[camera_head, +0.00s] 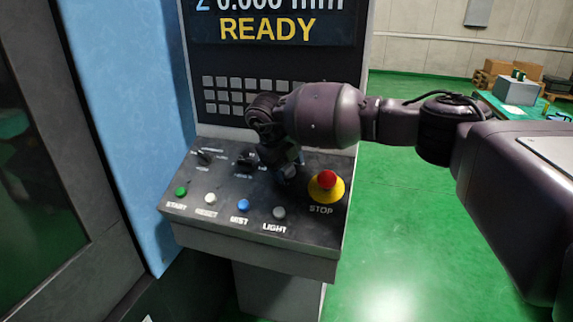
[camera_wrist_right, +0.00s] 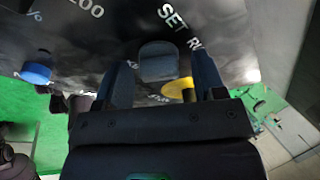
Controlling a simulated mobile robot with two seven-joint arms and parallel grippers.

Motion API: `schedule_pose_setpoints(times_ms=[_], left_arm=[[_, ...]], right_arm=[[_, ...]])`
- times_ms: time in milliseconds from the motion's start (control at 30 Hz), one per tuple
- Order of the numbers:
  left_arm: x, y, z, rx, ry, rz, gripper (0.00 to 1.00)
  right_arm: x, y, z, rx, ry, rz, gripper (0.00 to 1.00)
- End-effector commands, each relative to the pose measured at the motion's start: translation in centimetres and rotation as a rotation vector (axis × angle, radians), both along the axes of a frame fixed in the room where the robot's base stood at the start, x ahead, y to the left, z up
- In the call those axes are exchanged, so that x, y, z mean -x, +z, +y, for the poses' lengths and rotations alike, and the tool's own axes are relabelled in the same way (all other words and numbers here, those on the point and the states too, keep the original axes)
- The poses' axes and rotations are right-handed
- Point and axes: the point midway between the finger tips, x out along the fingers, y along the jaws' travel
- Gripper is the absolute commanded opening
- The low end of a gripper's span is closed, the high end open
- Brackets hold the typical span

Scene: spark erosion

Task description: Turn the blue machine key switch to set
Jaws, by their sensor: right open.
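The control panel (camera_head: 200,228) of the machine slopes below the screen. My right gripper (camera_head: 288,168) is over the panel's back right part, left of and behind the red stop button, pointing down. In the right wrist view my right gripper (camera_wrist_right: 162,66) is open, with one finger on each side of a dark grey-blue rounded key (camera_wrist_right: 158,62). Small gaps show between the key and the fingers. White letters SET and part of another word are printed beside the key. Which mark the key points to cannot be told. In the head view the gripper mostly hides the key.
A red stop button (camera_head: 327,180) on a yellow disc stands close to my right gripper. Green (camera_head: 181,191), white (camera_head: 210,199), blue (camera_head: 243,206) and grey (camera_head: 279,213) buttons line the front. Two knobs (camera_head: 205,158) (camera_head: 247,160) sit left of the gripper. The screen reads READY.

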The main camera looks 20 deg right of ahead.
Motion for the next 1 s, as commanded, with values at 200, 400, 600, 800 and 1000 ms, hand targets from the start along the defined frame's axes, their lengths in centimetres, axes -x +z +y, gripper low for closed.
schedule_pose_setpoints(times_ms=[200,400,600,800,1000], left_arm=[[0.0,-0.04,0.0,0.0,0.0,0.001,0.43],[0.01,-0.05,-0.01,0.0,0.0,0.001,0.43],[0.0,-0.06,0.0,0.0,0.0,0.001,0.43],[-0.01,-0.16,-0.01,0.0,0.0,0.001,0.43],[-0.02,-0.62,-0.02,0.001,0.001,0.001,0.43]], right_arm=[[-0.02,-0.11,-0.02,0.0,0.0,0.0,0.64],[-0.02,-0.09,0.0,0.0,0.0,-0.001,0.42],[-0.01,-0.08,-0.01,0.0,0.0,0.0,0.15],[-0.01,-0.12,0.0,0.004,0.01,0.003,0.15],[-0.03,-0.15,0.02,0.028,0.071,0.017,0.15]])
